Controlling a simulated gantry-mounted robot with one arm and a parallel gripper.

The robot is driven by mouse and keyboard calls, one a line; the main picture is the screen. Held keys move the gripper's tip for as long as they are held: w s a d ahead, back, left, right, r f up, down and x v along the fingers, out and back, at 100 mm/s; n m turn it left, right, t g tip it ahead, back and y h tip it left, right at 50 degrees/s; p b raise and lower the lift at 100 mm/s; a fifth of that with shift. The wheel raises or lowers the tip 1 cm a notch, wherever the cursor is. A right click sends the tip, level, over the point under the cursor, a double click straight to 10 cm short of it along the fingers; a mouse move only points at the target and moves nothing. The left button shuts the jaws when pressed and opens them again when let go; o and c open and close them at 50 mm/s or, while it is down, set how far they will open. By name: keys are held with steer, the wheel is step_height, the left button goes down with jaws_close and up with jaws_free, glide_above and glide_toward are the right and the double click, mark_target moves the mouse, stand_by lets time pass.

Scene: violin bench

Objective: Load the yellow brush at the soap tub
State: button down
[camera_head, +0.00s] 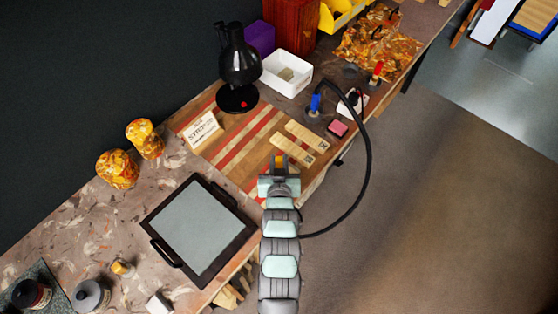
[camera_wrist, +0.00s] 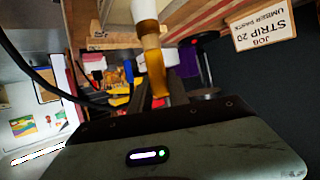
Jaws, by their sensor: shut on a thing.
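My gripper (camera_head: 279,172) is shut on the yellow brush (camera_head: 279,159), held over the front of the striped board. In the wrist view the brush (camera_wrist: 154,68) has an amber handle between the fingers and a pale end pointing away from them. Whether that end carries anything cannot be told. A white open tub (camera_head: 273,79) with a pale block inside stands at the back of the bench, well apart from the brush. No label shows whether it is the soap tub. A grey round jar (camera_head: 90,295) and a dark jar (camera_head: 32,293) stand at the lower left.
Two wooden strips (camera_head: 299,143) lie on the striped board (camera_head: 220,148), just beyond my gripper. A job card (camera_head: 201,131) and a black lamp (camera_head: 240,65) stand behind. A black-framed grey pad (camera_head: 200,230) lies to the left. A black hose (camera_head: 367,165) loops right of my arm.

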steer(key=shift+r+p, duration=1.5)
steer(key=shift+r, duration=2)
